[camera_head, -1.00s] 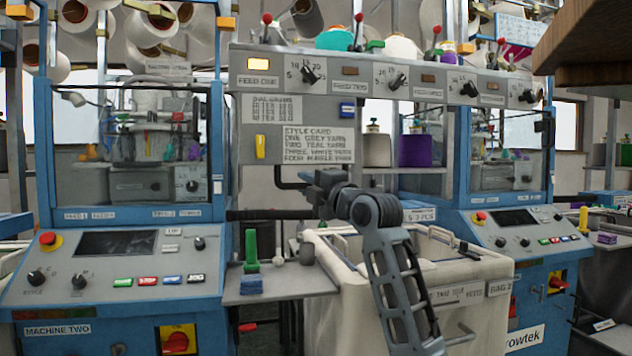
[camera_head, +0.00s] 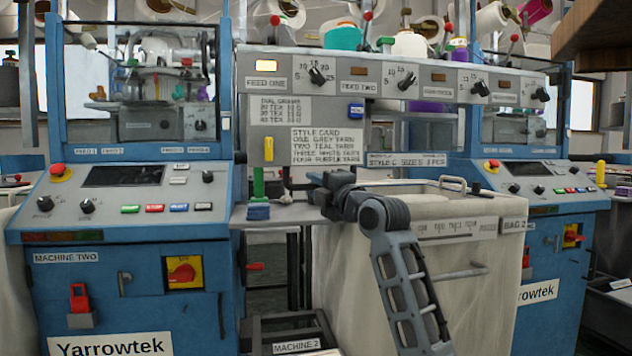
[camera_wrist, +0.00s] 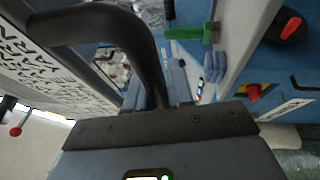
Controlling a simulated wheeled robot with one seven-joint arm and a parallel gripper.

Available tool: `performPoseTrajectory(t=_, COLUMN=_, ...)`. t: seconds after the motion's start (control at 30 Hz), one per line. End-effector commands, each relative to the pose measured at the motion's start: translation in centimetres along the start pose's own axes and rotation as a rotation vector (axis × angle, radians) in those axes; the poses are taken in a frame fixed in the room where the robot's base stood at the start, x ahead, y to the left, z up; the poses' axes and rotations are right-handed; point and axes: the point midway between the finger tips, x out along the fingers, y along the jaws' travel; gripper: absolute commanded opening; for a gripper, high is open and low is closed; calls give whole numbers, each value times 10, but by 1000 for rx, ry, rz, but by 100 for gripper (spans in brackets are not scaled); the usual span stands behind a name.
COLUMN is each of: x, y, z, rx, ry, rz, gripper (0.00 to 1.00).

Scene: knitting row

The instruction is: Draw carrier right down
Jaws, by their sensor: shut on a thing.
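My gripper (camera_head: 318,182) is shut on a dark bent bar (camera_head: 290,176) below the style card panel. The bar goes down from under the panel, then bends right to my gripper. In the wrist view the bar (camera_wrist: 112,24) is large and curves down between the fingers of my gripper (camera_wrist: 157,96). I cannot tell for certain that this bar belongs to the carrier. The grey feed panel (camera_head: 400,78) with dials and levers is above. My fingertips are small and partly hidden in the head view.
Machine two's blue console (camera_head: 120,205) is at left. A small shelf holds a green post (camera_head: 259,184) and a blue block (camera_head: 258,212). A white bin (camera_head: 400,270) stands below and behind my arm. The right machine's blue console (camera_head: 560,205) is beyond it.

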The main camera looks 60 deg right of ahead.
Motion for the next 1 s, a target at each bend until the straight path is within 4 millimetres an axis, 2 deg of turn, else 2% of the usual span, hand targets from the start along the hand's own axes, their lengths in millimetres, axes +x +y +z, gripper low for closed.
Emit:
performPoseTrajectory(t=0.03, x=-4, y=-24, z=-1, rx=4, ry=0, rz=-10, gripper=0)
performPoseTrajectory(t=0.3, x=-13, y=-72, z=-5, rx=3, ry=-1, rz=-10, gripper=0)
performPoseTrajectory(t=0.5, x=-18, y=-101, z=-7, rx=3, ry=-1, rz=-10, gripper=0)
performPoseTrajectory(t=0.73, x=-22, y=-120, z=-8, rx=2, ry=-1, rz=-9, gripper=0)
performPoseTrajectory(t=1.0, x=-23, y=-127, z=-9, rx=2, ry=-1, rz=-9, gripper=0)
